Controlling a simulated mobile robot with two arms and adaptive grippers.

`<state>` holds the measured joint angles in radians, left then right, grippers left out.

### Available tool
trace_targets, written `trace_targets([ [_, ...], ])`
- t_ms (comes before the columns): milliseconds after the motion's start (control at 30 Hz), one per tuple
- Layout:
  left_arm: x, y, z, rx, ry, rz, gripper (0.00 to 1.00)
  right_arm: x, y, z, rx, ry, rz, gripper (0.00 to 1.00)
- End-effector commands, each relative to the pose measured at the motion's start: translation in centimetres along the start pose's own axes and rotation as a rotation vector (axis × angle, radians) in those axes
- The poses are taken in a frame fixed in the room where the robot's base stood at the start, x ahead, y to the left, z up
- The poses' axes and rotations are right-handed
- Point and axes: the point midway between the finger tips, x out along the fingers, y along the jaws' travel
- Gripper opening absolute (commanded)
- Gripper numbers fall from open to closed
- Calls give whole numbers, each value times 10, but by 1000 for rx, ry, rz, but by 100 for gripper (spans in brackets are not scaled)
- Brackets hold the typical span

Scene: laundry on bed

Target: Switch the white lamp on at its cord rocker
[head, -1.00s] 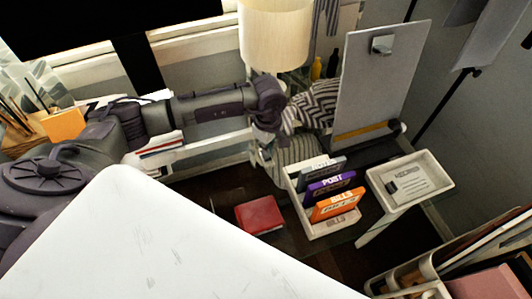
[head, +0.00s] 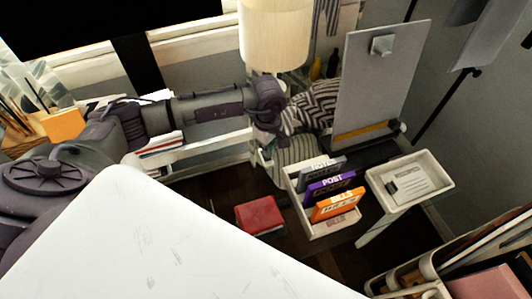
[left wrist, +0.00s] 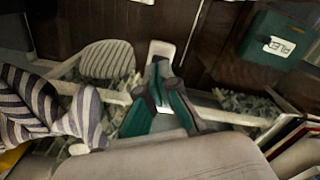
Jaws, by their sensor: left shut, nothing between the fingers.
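The lamp with a cream-white shade (head: 275,36) stands at the back by the window in the head view; its base is hidden behind my arm. My left arm reaches in from the left, and its gripper (head: 268,128) points down just below the shade. In the left wrist view the teal fingers (left wrist: 160,70) are shut with nothing between them. Their tips are at or just before a small white rounded piece (left wrist: 161,49). I cannot tell whether it is the cord rocker, or whether the tips touch it. My right gripper is not in view.
A striped cloth (head: 318,98) lies beside the gripper. A letter sorter (head: 294,196), a white tray (head: 445,182), a grey upright board (head: 380,85) and a red book (head: 259,214) are to the right and front. A white surface (head: 140,240) fills the foreground.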

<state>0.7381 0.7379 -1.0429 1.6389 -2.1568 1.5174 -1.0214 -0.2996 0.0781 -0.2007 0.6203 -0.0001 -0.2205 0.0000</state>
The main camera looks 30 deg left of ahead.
Motion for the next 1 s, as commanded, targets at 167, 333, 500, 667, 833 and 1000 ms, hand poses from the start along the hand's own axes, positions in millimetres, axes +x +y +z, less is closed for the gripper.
trace_targets([
  [167, 4, 0, 0, 0, 0, 0, 0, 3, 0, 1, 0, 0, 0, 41],
  [333, 6, 0, 0, 0, 0, 0, 0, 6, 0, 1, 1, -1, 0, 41],
  [500, 9, 0, 0, 0, 0, 0, 0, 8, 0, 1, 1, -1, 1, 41],
  [667, 11, 0, 0, 0, 0, 0, 0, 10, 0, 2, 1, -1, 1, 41],
  [833, 14, 0, 0, 0, 0, 0, 0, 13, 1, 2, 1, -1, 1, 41],
  [1000, 16, 0, 0, 0, 0, 0, 0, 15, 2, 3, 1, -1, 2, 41],
])
